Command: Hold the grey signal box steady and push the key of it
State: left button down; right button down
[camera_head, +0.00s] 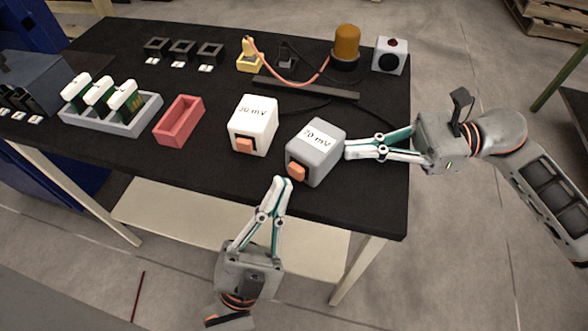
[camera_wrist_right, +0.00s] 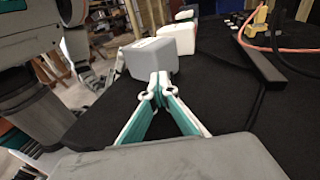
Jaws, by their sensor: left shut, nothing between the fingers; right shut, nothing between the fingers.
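The grey signal box (camera_head: 320,153), marked 70 mV, stands on the black table near its front edge. Its orange key (camera_head: 296,172) is on the side facing the front. My left gripper (camera_head: 282,181) is shut and empty, its tips in front of the box, close to the key; contact cannot be told. My right gripper (camera_head: 348,149) is shut and empty, its tips at the right side of the box, touching or nearly so. In the right wrist view the grey box (camera_wrist_right: 150,58) is just beyond the shut fingertips (camera_wrist_right: 158,78); its key is hidden there.
A white 30 mV box (camera_head: 258,118) with an orange key stands left of the grey box. A red tray (camera_head: 180,122) and a grey rack (camera_head: 135,122) with several modules are further left. A dark bar (camera_head: 305,89) and cables lie behind.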

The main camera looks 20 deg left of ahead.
pick_arm(q)
jog(key=shift+w+d, duration=0.1)
jog(key=shift+w, duration=0.15)
dwell(0.3)
